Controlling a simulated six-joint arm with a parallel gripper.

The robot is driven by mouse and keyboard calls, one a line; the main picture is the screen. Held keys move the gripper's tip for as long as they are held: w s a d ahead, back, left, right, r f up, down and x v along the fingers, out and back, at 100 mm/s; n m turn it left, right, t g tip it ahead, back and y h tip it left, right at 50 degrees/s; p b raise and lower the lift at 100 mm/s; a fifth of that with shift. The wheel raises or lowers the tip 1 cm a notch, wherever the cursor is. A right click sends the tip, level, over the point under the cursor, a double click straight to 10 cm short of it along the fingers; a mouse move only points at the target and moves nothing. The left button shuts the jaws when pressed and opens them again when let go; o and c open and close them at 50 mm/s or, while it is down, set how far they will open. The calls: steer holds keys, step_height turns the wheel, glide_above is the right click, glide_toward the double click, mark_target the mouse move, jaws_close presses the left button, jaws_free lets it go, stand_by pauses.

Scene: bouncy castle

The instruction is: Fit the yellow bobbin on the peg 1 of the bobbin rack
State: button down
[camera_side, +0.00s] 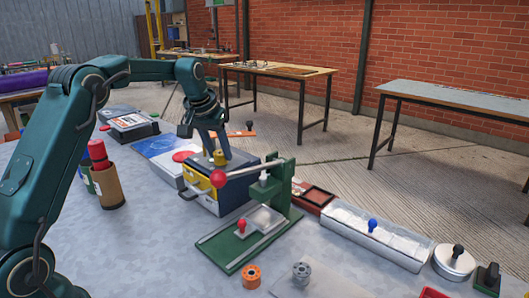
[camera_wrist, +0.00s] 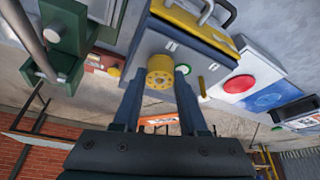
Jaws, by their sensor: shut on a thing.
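The yellow bobbin (camera_side: 219,157) is between the fingers of my gripper (camera_side: 218,153), just over the top of a dark box with a yellow front (camera_side: 199,188).
A green press (camera_side: 281,186) with a red-knobbed lever (camera_side: 218,178) stands close in front of the box. Brown and red cylinders (camera_side: 106,184) stand left. A blue-white board (camera_side: 163,149) lies behind.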

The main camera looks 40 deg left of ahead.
steer(key=shift+f, duration=0.25)
stand_by(0.3)
jaws_free()
stand_by(0.6)
